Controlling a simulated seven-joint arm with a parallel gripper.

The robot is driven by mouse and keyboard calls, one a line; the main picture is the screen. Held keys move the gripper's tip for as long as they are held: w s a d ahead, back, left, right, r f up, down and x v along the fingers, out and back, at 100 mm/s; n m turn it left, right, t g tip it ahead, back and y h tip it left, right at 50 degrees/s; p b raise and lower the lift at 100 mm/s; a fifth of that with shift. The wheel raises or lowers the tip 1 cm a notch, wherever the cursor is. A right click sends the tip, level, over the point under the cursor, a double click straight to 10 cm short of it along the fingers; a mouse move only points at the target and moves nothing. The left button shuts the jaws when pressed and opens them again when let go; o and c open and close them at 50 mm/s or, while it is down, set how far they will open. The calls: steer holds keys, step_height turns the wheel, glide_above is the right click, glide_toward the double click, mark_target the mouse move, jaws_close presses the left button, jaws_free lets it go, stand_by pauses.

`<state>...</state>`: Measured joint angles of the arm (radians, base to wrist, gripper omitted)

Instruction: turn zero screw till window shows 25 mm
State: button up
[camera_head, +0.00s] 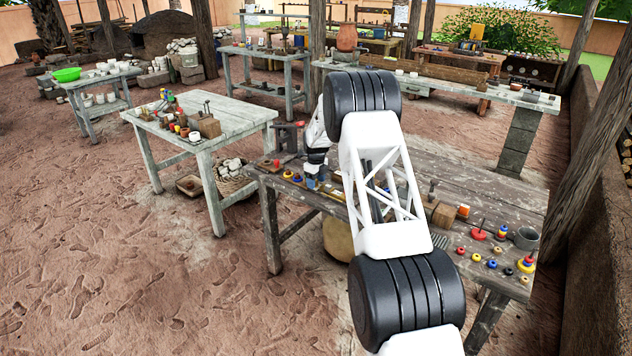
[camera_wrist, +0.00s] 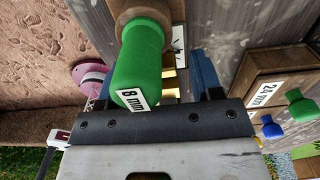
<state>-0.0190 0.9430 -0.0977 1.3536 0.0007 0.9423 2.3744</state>
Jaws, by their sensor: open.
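A large green knob (camera_wrist: 143,55) on a grey-brown fitting fills the upper middle of the wrist view. A white label reading "8 mm" shows at its lower end. A wooden block (camera_wrist: 270,75) labelled "24 mm" stands to the right, with a blue knob and a green knob. I cannot tell which knob is the zero screw, and no 25 mm reading shows. My gripper (camera_wrist: 158,92) is open close to the large green knob; whether the jaws touch it is unclear. In the head view my gripper (camera_head: 313,178) is low over the bench's left end.
The weathered wooden bench (camera_head: 400,195) carries small coloured knobs, a red disc (camera_head: 478,234) and a grey cup (camera_head: 527,238) at its right end. A dark upright device (camera_head: 286,137) stands near my gripper. A pink round thing (camera_wrist: 90,75) lies left in the wrist view.

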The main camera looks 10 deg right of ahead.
steer(key=shift+c, duration=0.4)
steer(key=c, duration=0.9)
steer(key=shift+o, duration=0.2)
steer(key=shift+n, duration=0.3)
steer(key=shift+w+n, duration=0.1)
steer(key=shift+n, duration=1.9)
steer(key=o, duration=0.9)
steer(key=shift+o, duration=0.2)
steer(key=shift+r, duration=0.1)
steer(key=shift+r, duration=3.85)
